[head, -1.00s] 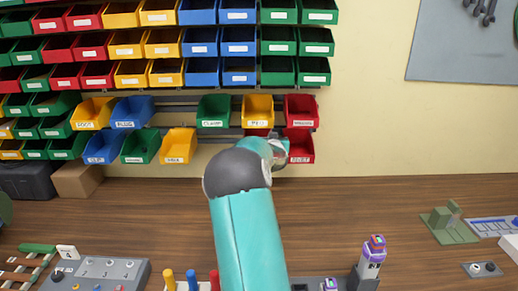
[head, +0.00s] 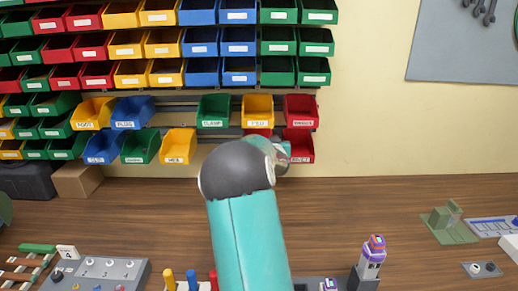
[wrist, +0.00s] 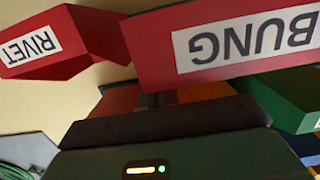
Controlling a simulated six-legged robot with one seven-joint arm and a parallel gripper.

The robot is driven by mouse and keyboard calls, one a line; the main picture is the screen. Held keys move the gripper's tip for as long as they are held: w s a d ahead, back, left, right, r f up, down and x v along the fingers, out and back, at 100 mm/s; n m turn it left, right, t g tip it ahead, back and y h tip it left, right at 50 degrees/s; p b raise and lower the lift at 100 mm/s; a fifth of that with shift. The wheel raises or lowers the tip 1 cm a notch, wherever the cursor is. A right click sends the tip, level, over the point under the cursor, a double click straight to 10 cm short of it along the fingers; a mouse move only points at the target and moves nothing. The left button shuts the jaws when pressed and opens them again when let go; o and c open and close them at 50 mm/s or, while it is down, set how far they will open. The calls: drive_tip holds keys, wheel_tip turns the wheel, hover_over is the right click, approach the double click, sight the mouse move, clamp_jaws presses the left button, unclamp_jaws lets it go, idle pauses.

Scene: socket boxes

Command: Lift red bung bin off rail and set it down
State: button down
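The red bung bin (wrist: 225,50) fills the upper right of the wrist view, its BUNG label upside down. In the head view only a strip of a red bin (head: 257,132) shows above my arm, in the lower rail row left of the rivet bin. My gripper (wrist: 165,130) shows as a dark body with a lit indicator just below the bung bin in the wrist view. Its fingertips are hidden, so I cannot tell whether it is open or touching the bin.
The red rivet bin (head: 300,147) hangs close beside the bung bin; it also shows in the wrist view (wrist: 62,45). A yellow bin (head: 257,108) hangs directly above. The wooden bench (head: 340,205) is clear below the rail; a purple-topped device (head: 373,255) stands nearer.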

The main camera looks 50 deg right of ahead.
drive_tip(key=v, duration=0.6)
drive_tip(key=shift+f, duration=0.25)
drive_tip(key=shift+a, duration=0.1)
idle(0.6)
